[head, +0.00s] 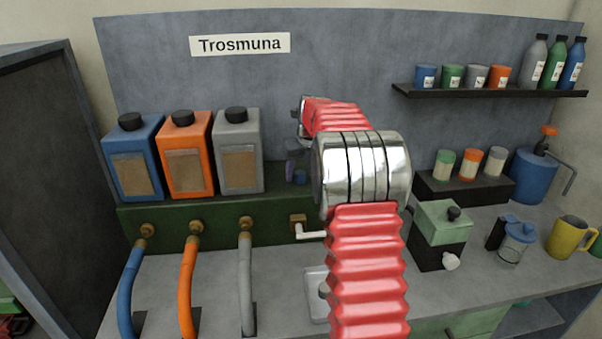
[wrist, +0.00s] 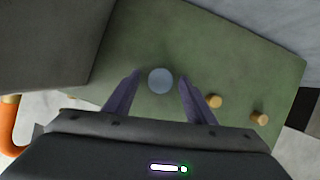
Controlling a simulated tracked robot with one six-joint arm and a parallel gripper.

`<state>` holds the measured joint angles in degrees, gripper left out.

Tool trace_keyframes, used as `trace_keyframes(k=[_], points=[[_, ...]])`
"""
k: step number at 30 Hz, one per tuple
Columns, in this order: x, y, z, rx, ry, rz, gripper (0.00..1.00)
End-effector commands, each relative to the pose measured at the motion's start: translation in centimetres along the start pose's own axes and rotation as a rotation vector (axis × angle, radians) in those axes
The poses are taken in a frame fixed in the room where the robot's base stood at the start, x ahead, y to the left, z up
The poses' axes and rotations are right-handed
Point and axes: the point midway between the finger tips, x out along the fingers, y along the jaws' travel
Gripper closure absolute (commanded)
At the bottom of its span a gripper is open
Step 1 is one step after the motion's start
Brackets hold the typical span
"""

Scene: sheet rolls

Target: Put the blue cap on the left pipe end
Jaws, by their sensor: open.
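The blue cap (wrist: 160,81) shows from above as a round pale-blue disc over the green ledge (wrist: 235,60) in the wrist view. Two bare brass pipe ends, a middle one (wrist: 214,101) and a right one (wrist: 260,118), stand to its right, and the cap lines up with them at the left of the row. The left pipe end is not visible; the cap covers that spot. My gripper (wrist: 159,76) is open, one finger on each side of the cap with gaps visible. In the head view my gripper (head: 293,165) and the cap (head: 300,177) show small beside my arm.
Blue (head: 132,160), orange (head: 185,158) and grey (head: 238,155) canisters stand left of my gripper, the grey one close. Hoses run down from the green front below. A green-and-black box (head: 441,228) stands to the right. My arm hides the middle of the bench.

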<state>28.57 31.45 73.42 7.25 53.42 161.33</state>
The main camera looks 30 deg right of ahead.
Motion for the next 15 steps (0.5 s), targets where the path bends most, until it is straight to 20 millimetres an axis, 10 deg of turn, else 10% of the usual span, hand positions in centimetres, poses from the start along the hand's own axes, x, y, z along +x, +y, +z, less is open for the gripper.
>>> trace_keyframes(k=[15], points=[[-5.0, -0.1, 0.1, 0.001, -0.004, -0.001, 0.5]])
